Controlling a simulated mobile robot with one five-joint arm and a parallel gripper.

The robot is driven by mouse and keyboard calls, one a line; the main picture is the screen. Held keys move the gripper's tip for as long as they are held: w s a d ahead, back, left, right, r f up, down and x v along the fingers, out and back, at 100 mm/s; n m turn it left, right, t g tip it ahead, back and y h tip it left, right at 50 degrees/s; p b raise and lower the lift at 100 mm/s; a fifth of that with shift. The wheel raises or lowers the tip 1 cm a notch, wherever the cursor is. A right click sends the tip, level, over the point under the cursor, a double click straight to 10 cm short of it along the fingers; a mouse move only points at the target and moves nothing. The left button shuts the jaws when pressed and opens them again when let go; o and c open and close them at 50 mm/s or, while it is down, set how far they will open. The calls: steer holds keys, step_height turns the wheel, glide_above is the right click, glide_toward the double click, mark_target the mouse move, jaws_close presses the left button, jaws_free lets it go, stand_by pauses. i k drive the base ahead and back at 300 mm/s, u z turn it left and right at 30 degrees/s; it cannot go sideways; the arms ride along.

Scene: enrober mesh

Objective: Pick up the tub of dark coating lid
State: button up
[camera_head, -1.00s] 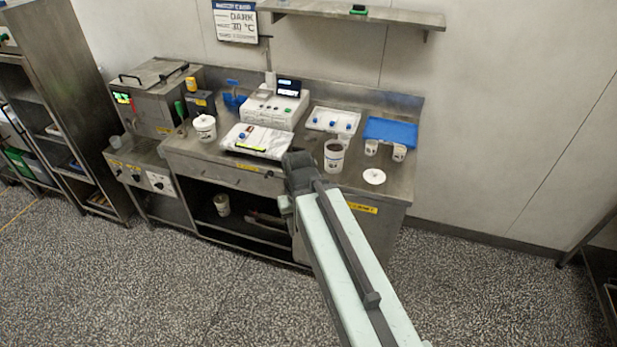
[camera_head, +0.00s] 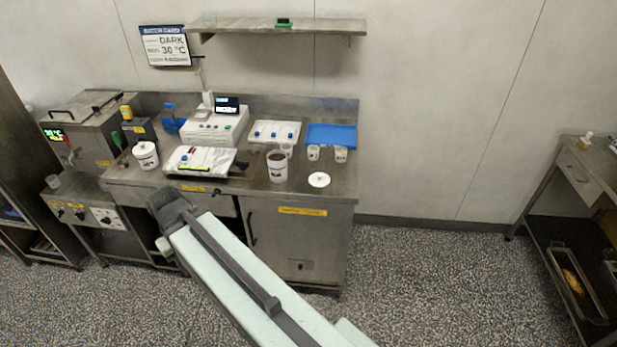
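A white round lid (camera_head: 319,179) lies flat on the steel counter near its front right edge. Just left of it stands an open white tub of dark coating (camera_head: 277,167), with dark brown content showing at its top. A second white tub (camera_head: 145,155) with a lid on stands at the left of the counter. My gripper (camera_head: 160,199) is at the end of my arm, in front of the counter's left part and well left of the white lid. Its fingers are too dark and small to tell open from shut.
The steel counter (camera_head: 343,183) also carries a white machine (camera_head: 214,126), a scale-like white plate (camera_head: 200,161), a white tray (camera_head: 276,133), a blue tray (camera_head: 331,135) and small cups (camera_head: 341,154). A shelf (camera_head: 300,27) hangs above. Open floor lies to the right, before another steel table (camera_head: 575,175).

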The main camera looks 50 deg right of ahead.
mark_target(319, 180)
steer(key=i, duration=0.9)
steer(key=z, duration=0.05)
